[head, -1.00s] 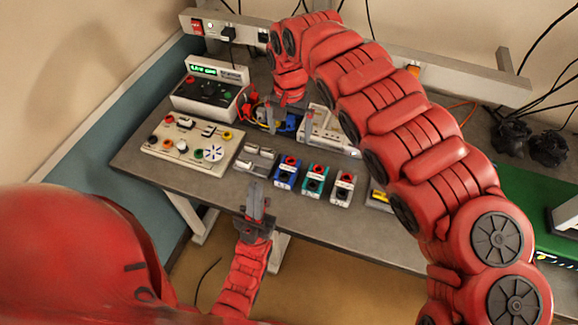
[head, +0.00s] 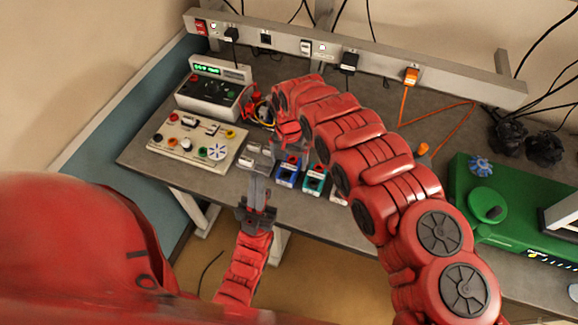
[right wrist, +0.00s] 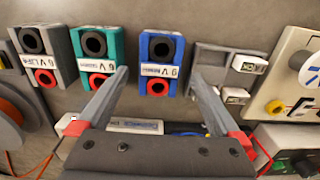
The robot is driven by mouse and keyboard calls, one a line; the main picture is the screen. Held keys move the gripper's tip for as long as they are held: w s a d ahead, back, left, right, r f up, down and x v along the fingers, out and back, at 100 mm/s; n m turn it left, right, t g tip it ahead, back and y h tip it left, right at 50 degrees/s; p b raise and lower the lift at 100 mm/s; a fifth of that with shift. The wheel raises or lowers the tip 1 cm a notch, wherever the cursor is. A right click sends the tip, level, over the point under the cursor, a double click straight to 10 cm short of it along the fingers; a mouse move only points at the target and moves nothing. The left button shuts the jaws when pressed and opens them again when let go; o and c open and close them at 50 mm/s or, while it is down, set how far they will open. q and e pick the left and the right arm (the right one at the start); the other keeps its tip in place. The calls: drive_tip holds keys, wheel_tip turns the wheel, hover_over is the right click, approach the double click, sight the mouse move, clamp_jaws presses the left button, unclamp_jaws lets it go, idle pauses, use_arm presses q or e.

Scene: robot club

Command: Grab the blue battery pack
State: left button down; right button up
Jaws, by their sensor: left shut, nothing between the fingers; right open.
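The blue battery pack (head: 286,175) stands near the front edge of the bench, at the left end of a row of packs. In the right wrist view the blue battery pack (right wrist: 172,74) shows a black and a red terminal. My right gripper (head: 290,154) is open just behind it, partly hiding it in the head view. In the right wrist view the right gripper's fingertips (right wrist: 158,78) appear on either side of the pack, with nothing held. I cannot tell whether they touch it. My left gripper (head: 258,178) is shut and empty at the front edge, left of the pack.
A teal pack (head: 314,182) and a whitish pack (right wrist: 30,62) stand close beside the blue one. A grey block (right wrist: 225,62) sits on its other side. A beige panel (head: 180,150) and a meter (head: 212,95) are farther left.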

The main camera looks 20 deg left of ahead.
drive_tip(key=shift+s+a+f, duration=0.1)
drive_tip(key=shift+s+f, duration=0.05)
drive_tip(key=shift+f, duration=0.95)
clamp_jaws()
